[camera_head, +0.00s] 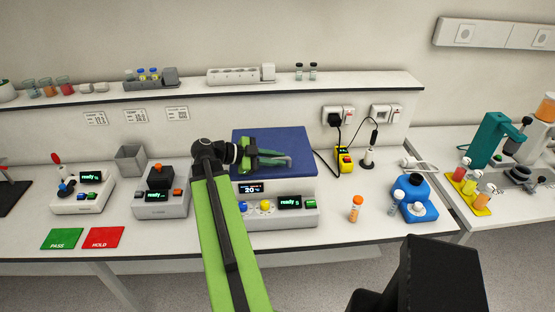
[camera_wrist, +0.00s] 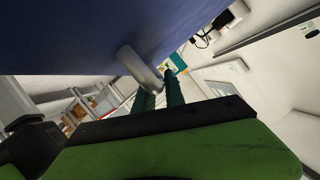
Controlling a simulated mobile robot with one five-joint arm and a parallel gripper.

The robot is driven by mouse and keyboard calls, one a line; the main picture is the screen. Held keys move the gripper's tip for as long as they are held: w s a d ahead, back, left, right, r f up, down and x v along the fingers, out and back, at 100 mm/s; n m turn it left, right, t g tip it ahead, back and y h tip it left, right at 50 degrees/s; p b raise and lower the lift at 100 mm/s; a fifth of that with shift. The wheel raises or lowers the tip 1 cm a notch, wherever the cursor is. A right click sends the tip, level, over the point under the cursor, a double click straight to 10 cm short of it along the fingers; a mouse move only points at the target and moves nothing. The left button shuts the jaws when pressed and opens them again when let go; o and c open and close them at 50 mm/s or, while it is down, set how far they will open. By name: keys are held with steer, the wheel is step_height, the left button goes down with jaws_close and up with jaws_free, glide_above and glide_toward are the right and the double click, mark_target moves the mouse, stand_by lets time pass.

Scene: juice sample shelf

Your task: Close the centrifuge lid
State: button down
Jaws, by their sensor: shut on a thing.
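The centrifuge (camera_head: 302,187) is a white box with a small display reading 20, in the middle of the bench. Its blue lid (camera_head: 295,139) shows as a broad panel above the white front; I cannot tell its exact angle. A pale grey handle (camera_head: 288,164) stands off the lid. My gripper (camera_head: 268,158) is in front of the blue panel, shut on this handle. In the wrist view the lid (camera_wrist: 70,35) fills the upper left. The curved handle (camera_wrist: 138,66) lies at the tips of my green gripper fingers (camera_wrist: 160,88). The inside of the centrifuge is hidden.
A device with a dark knob (camera_head: 160,199) stands left of the centrifuge. An orange-capped tube (camera_head: 356,210) and a blue device (camera_head: 415,200) stand to the right. A yellow box (camera_head: 344,160) with a cable is close on the right. A shelf (camera_head: 215,92) runs behind.

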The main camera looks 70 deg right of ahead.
steer(key=c, duration=1.5)
jaws_free()
steer(key=shift+a+f, duration=0.25)
steer(key=shift+a, duration=0.05)
steer(key=shift+o, duration=0.2)
steer(key=shift+d, duration=0.1)
steer(key=p+v, duration=0.6)
steer(key=v, duration=1.1)
steer(key=shift+w+r, duration=0.1)
steer(key=shift+w, duration=0.05)
